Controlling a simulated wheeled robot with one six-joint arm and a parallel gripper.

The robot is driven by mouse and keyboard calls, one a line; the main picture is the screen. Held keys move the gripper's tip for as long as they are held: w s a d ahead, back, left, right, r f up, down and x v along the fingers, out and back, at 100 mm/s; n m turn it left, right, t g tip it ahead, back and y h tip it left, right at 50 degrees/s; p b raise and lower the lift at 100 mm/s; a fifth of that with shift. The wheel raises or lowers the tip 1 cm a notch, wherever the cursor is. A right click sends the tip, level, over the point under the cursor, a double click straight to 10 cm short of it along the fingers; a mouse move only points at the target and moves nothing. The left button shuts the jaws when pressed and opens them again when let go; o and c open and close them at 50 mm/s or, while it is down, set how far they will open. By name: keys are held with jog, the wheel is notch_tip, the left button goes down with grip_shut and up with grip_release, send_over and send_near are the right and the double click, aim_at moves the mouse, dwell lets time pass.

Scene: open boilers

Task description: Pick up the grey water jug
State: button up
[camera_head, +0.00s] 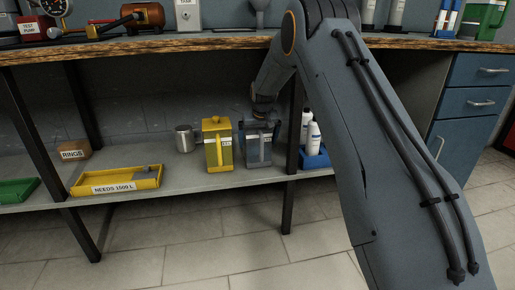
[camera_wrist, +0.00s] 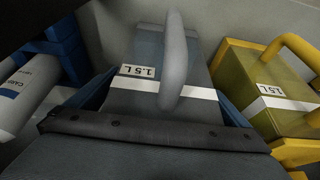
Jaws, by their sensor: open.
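The grey water jug (camera_head: 258,153) stands upright on the lower shelf, just right of a yellow jug (camera_head: 217,152). In the wrist view the grey jug (camera_wrist: 148,102) fills the middle, with a pale band marked 1.5 L and its grey handle pointing toward the camera. My gripper (camera_head: 259,128) is open at the upper part of the jug, coming from above and behind the shelf's front edge. Its dark body covers the lower part of the wrist view. Whether the fingers touch the jug cannot be told.
The yellow jug stands close on one side. A blue crate (camera_head: 315,160) with white bottles (camera_head: 313,135) is on the other, beyond a dark shelf post (camera_head: 292,150). A metal mug (camera_head: 184,139) and yellow tray (camera_head: 117,181) stand farther left. The worktop (camera_head: 200,44) lies above.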

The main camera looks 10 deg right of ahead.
jog(key=shift+a, duration=0.1)
jog(key=shift+c, duration=1.3)
jog(key=c, duration=1.5)
jog(key=shift+o, duration=0.2)
jog(key=shift+r, duration=0.1)
